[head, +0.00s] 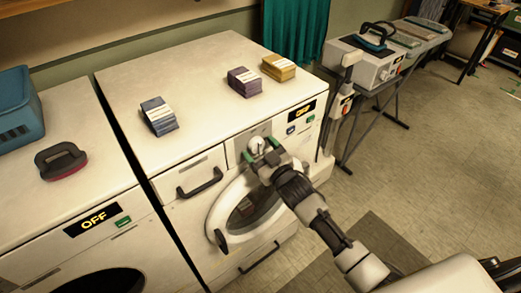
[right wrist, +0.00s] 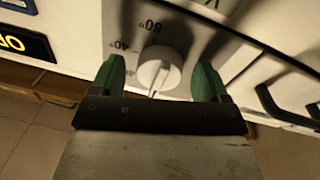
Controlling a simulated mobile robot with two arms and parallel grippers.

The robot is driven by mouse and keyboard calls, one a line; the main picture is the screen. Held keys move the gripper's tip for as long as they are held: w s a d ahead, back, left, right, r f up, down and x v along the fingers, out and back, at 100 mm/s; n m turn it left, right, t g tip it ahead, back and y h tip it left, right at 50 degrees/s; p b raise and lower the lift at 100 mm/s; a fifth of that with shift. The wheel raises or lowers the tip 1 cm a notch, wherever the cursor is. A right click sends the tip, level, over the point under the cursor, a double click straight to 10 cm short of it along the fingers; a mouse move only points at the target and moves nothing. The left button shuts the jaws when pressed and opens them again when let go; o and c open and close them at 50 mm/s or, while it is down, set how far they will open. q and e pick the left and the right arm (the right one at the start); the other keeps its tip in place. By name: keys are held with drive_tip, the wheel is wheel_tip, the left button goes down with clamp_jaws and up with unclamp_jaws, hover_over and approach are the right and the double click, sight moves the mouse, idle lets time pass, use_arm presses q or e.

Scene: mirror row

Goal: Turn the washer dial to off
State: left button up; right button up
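The washer (head: 185,75) in the middle has a round white dial (head: 256,144) on its front panel. In the right wrist view the dial (right wrist: 160,70) has a raised ridge running nearly up and down the picture, with temperature marks such as 60° and 40° around it. My right gripper (head: 262,153) is at the dial. In the right wrist view its two green fingers (right wrist: 168,82) stand apart on either side of the dial, with a visible gap to each side. The washer's display (head: 305,108) shows orange letters too small to read surely. My left gripper is not in view.
A second machine (head: 60,200) at the left shows OFF. A blue basket (head: 20,112) and a dark-handled brush (head: 61,160) sit on it. The round door (head: 245,205) is below the dial. Open floor (head: 440,170) lies to the right.

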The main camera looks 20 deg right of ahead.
drive_tip(key=r+b+v, duration=0.1)
drive_tip(key=v, duration=0.9)
drive_tip(key=shift+s+f+b, duration=0.35)
drive_tip(key=shift+f+b, duration=0.05)
drive_tip(key=shift+f, duration=0.15)
drive_tip(key=shift+d, duration=0.15)
drive_tip(key=s+d+f+m+g+h, duration=0.1)
drive_tip(key=s+f+g, duration=0.25)
drive_tip(key=f, duration=0.65)
drive_tip(key=s+d+f+m+g+h, duration=0.15)
drive_tip(key=s+f, duration=0.25)
drive_tip(key=f, duration=0.7)
drive_tip(key=s+d+f+g+h, duration=0.1)
drive_tip(key=s+f+g+h, duration=0.2)
drive_tip(key=f, duration=0.7)
drive_tip(key=s+f+g, duration=0.3)
drive_tip(key=s+f, duration=0.2)
drive_tip(key=s, duration=0.5)
drive_tip(key=s+f+g, duration=0.3)
drive_tip(key=s+f, duration=0.3)
drive_tip(key=s, duration=0.4)
drive_tip(key=s+f+g, duration=0.3)
drive_tip(key=s+f, duration=0.3)
drive_tip(key=s, duration=0.5)
drive_tip(key=shift+a+m, duration=0.15)
drive_tip(key=shift+m, duration=0.2)
